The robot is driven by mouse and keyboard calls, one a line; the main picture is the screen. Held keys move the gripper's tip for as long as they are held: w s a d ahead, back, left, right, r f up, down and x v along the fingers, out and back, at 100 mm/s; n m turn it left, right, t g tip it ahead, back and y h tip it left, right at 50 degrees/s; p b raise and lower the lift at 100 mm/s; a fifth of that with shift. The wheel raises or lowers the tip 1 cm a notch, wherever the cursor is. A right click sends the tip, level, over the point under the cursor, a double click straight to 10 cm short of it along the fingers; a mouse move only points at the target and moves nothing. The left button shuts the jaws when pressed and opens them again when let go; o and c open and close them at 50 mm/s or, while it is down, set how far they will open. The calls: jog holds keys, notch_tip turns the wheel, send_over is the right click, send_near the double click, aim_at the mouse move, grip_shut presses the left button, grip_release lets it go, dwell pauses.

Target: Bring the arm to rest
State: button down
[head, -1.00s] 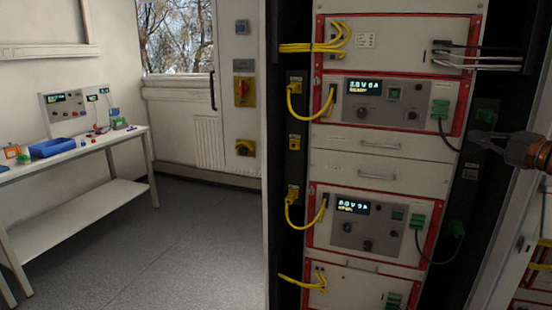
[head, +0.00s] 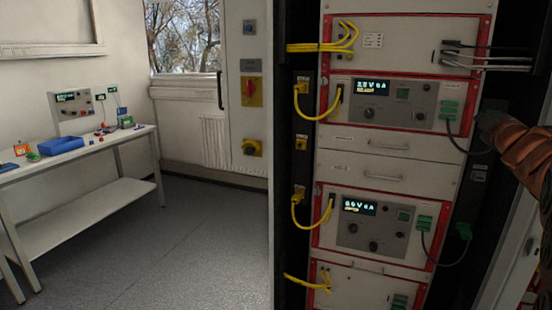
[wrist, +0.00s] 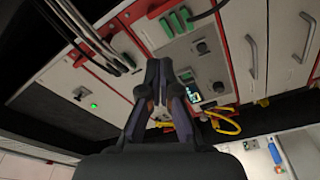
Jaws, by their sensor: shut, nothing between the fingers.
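My gripper (wrist: 158,68) is shut and empty in the wrist view, its dark fingers together in front of the rack's panels. In the head view the orange-brown end of my arm (head: 527,155) is at the right edge, in front of the rack's right side. My fingers are not clearly visible there. The rack (head: 370,142) stands upright with red-framed units, lit displays, yellow cables on the left and green plugs on the right. I cannot tell the exact gap between my fingers and the rack.
Grey-white cables (head: 490,62) leave the top unit toward the right, near my arm. A dark cable (head: 466,140) hangs from a green plug (head: 448,110). The floor (head: 180,250) between is clear.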

jog(key=s+a+f+m+g, duration=0.5)
jog(key=s+a+f, duration=0.25)
jog(key=f, duration=0.45)
jog(key=s+a+f+m+g, duration=0.4)
jog(key=s+a+f+g, duration=0.25)
jog(key=s+f, duration=0.4)
jog(key=s+a+f+g+y, duration=0.1)
jog(key=s+a+f+g, duration=0.1)
jog(key=s+a+f, duration=0.2)
jog(key=s+a+f+g+y, duration=0.2)
jog(key=s+a+f, duration=0.3)
jog(key=s+a, duration=0.4)
jog(key=s+a+f+g+y, duration=0.2)
jog(key=s+a+f+g, duration=0.2)
jog(key=s, duration=0.8)
jog(key=shift+s+a+f, duration=0.4)
jog(key=shift+a+f, duration=0.35)
jog(key=shift+a, duration=0.45)
